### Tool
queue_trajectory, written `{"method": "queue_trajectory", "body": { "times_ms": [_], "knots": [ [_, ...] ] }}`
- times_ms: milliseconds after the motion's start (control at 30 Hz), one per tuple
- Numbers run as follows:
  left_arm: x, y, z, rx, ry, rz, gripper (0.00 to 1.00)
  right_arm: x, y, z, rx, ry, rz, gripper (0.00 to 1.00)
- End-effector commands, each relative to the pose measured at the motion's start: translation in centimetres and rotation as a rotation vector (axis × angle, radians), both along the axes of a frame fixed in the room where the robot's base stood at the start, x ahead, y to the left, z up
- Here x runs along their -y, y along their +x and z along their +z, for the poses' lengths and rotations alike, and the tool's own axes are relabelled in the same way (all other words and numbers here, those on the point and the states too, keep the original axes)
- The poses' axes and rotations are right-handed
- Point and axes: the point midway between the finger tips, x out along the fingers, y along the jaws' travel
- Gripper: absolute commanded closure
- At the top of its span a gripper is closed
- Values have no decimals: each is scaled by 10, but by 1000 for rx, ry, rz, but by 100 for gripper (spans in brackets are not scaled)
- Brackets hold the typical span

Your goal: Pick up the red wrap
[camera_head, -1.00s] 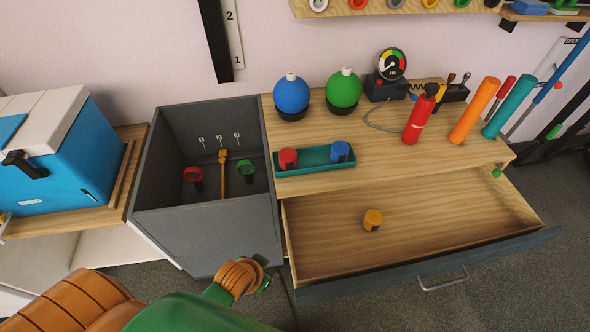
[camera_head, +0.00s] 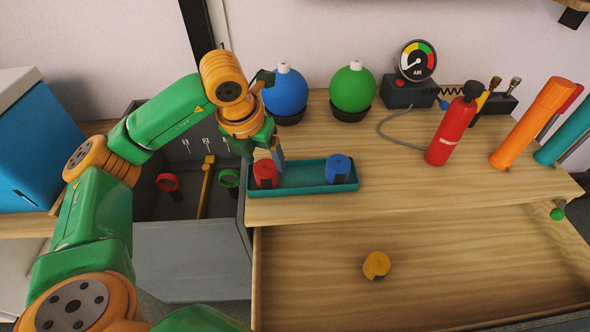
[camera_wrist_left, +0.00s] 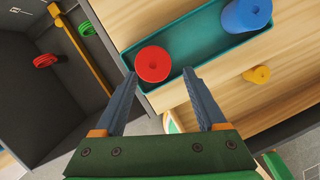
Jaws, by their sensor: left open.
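The red wrap (camera_head: 265,173) is a short red cylinder standing at the left end of a teal tray (camera_head: 307,189) on the wooden worktop. It also shows in the left wrist view (camera_wrist_left: 153,64), seen from above. My left gripper (camera_head: 279,160) is open and empty, just above and beside the red wrap. In the left wrist view its two fingers (camera_wrist_left: 158,76) point toward the wrap, one on each side in the picture; I cannot tell whether they are level with it. My right gripper does not show.
A blue wrap (camera_head: 338,168) stands at the tray's right end. A yellow wrap (camera_head: 376,265) lies in the open drawer. Blue (camera_head: 286,90) and green (camera_head: 352,88) balls stand behind the tray. A grey bin (camera_head: 190,262) with red and green rings is at left.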

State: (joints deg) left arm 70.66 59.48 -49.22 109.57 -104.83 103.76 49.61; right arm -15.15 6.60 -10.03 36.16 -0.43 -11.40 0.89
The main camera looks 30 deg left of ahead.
Motion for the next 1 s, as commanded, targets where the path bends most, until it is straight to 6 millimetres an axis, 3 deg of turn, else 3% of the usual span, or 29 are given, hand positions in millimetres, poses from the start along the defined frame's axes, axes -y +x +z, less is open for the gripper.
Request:
{"method": "queue_trajectory", "body": {
  "times_ms": [33, 133, 433, 667, 733, 900, 933, 1000],
  "knots": [
    [-7, 0, -8, -1, 21, 21, 27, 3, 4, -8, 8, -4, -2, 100],
    [-11, 2, -15, -6, 33, 33, 27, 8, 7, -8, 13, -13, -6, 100],
    [-12, 23, -63, -8, 29, 25, 27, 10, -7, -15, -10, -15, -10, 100],
    [-12, 25, -67, -3, 29, 24, 27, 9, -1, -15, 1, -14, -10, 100],
    [-12, 25, -67, -4, 29, 24, 38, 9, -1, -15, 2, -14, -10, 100],
    [-11, 25, -67, -4, 28, 24, 83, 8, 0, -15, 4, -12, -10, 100],
    [-11, 25, -67, -4, 28, 24, 90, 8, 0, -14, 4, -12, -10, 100],
    [-11, 25, -67, -3, 28, 24, 90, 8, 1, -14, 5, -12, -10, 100]
  ]
}}
